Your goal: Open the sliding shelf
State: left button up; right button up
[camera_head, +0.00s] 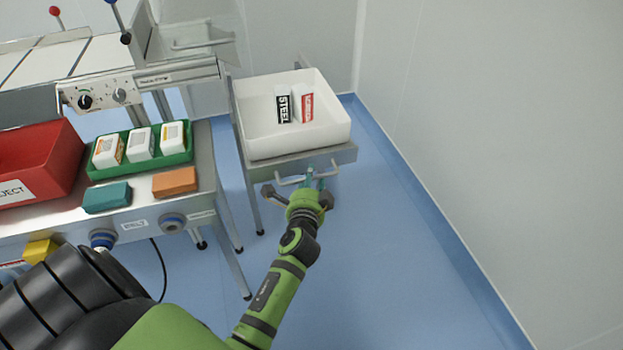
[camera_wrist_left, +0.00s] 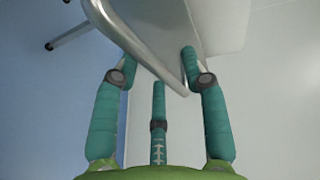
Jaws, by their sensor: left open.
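The sliding shelf (camera_head: 310,159) is a grey metal tray on legs, right of the workbench. It carries a white bin (camera_head: 300,137). A bent metal handle (camera_head: 284,182) sticks out from its front edge. My left gripper (camera_head: 313,177) is at the right part of this handle, teal fingers pointing at the shelf. In the left wrist view the fingers (camera_wrist_left: 157,75) are spread, and the metal handle bar (camera_wrist_left: 150,55) runs between them. I cannot tell whether any finger touches it. My right gripper is not in view.
The white bin holds a black-and-white box (camera_head: 283,108) and a red-and-white box (camera_head: 304,106). The workbench (camera_head: 140,212) at left has a red bin (camera_head: 48,160), a green tray (camera_head: 140,168) and blocks. Blue floor (camera_head: 400,250) is free in front and right, up to the wall (camera_head: 480,110).

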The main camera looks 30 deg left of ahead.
pick_arm(q)
jog(key=v, duration=0.6)
jog(key=shift+s+d, duration=0.15)
jog(key=shift+s, duration=0.25)
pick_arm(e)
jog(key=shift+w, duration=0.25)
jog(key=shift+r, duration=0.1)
